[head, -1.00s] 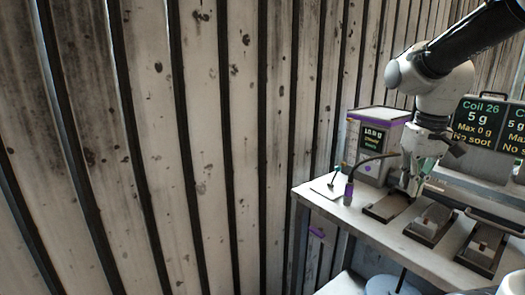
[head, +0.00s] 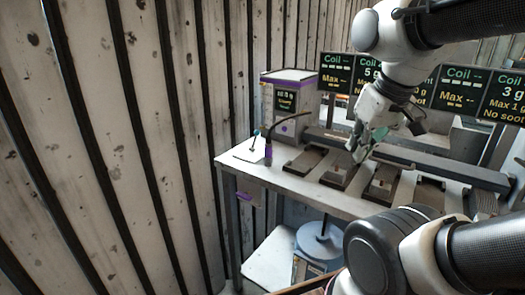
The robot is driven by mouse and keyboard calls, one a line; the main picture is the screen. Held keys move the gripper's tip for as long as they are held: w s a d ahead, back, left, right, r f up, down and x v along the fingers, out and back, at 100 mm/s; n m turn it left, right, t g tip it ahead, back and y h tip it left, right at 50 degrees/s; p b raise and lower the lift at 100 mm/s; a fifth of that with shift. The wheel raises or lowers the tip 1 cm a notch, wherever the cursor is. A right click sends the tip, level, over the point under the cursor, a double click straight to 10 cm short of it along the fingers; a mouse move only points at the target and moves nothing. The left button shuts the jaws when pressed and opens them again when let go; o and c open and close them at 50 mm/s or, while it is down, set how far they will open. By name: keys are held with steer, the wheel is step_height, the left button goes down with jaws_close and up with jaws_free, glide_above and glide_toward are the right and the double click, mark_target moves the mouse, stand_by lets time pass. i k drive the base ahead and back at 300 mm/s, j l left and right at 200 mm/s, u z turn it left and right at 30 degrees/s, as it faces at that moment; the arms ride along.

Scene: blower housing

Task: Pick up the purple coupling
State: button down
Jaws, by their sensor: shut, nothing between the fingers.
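I cannot make out a clear separate purple coupling. A small purple piece (head: 243,197) shows just below the left end of the bench (head: 228,160); it is too small to identify. A dark upright hose end with a purple band (head: 268,155) stands on the bench, left of the trays. My gripper (head: 357,152) hangs above the bench, near the back of the dark trays, well right of both purple pieces. It is shut and empty.
A box with a small display (head: 286,102) stands at the back left of the bench. Several dark trays (head: 340,172) line the bench, with coil screens (head: 335,72) behind. A ribbed wall (head: 120,150) closes the left.

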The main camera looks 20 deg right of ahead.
mark_target(268, 159)
steer(key=i+j, duration=0.1)
steer(key=j, duration=0.3)
steer(key=i+j, duration=0.15)
steer(key=j, duration=0.25)
steer(key=i+j+z, duration=0.1)
steer(key=j, duration=0.3)
steer(key=i+j, duration=0.1)
steer(key=j, duration=0.25)
steer(key=i+j, duration=0.1)
steer(key=j, duration=0.35)
